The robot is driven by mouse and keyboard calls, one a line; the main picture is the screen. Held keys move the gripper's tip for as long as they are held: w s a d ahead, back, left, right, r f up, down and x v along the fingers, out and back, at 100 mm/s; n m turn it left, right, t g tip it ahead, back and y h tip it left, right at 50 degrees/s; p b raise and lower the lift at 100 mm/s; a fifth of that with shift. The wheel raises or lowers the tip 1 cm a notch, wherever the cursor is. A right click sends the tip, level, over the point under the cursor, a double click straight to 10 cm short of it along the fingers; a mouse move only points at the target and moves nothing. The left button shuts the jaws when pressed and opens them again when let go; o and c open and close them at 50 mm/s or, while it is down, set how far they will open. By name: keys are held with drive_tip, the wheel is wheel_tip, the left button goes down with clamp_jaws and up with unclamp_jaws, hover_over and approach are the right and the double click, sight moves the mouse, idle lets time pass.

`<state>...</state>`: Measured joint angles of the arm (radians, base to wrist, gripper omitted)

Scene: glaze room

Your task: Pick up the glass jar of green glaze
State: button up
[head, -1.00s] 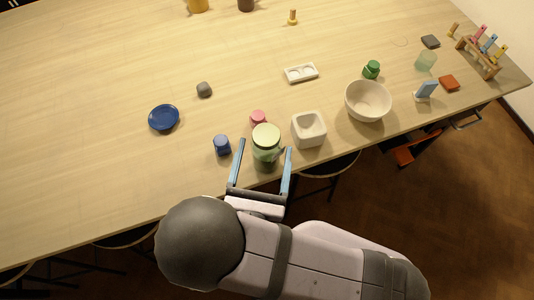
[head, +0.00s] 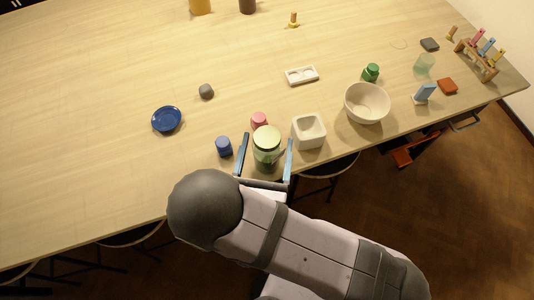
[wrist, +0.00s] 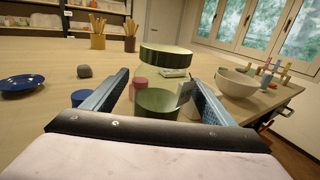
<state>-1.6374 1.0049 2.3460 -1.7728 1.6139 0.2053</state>
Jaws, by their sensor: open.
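My gripper (head: 266,146) is open, with one blue finger on each side of the jar. In the wrist view the fingers (wrist: 162,86) flank it, and a gap shows beside the left finger. Whether the right finger touches the jar or its tag, I cannot tell.
A blue small jar (head: 224,146) is close left of my left finger. A pink jar (head: 259,120) stands just behind, and a square white pot (head: 309,131) close right. A white bowl (head: 367,103) is further right. The table's left part is mostly clear.

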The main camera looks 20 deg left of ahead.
drive_tip(key=shift+p+x, duration=0.85)
drive_tip(key=shift+x, duration=1.05)
drive_tip(key=shift+c, duration=0.3)
drive_tip(key=shift+r, duration=0.1)
clamp_jaws()
